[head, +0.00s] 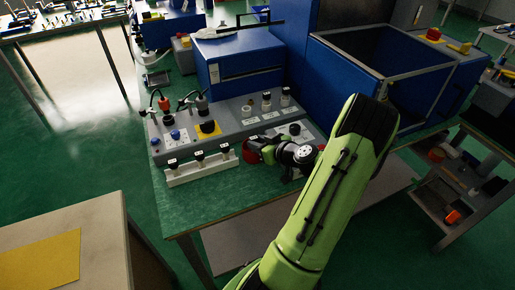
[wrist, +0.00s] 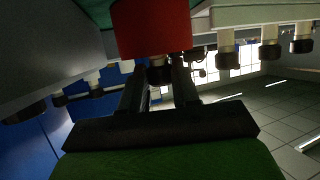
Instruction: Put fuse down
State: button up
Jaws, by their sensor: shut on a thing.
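The thing in my gripper (wrist: 158,75), which I take to be the fuse, is a wide red cylinder (wrist: 150,28) with a dark narrow end between the fingers in the wrist view.
The white rack (head: 200,172) with several black-capped pieces stands just left of my gripper. Behind it is a grey panel (head: 232,118) with sockets, knobs and labels. A blue box (head: 238,70) and a large blue press (head: 350,72) stand behind. The green bench front (head: 215,202) is clear.

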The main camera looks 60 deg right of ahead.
jog(key=shift+f, duration=0.3)
jog(key=shift+f, duration=0.1)
jog(key=o, duration=0.8)
jog(key=shift+c, duration=0.2)
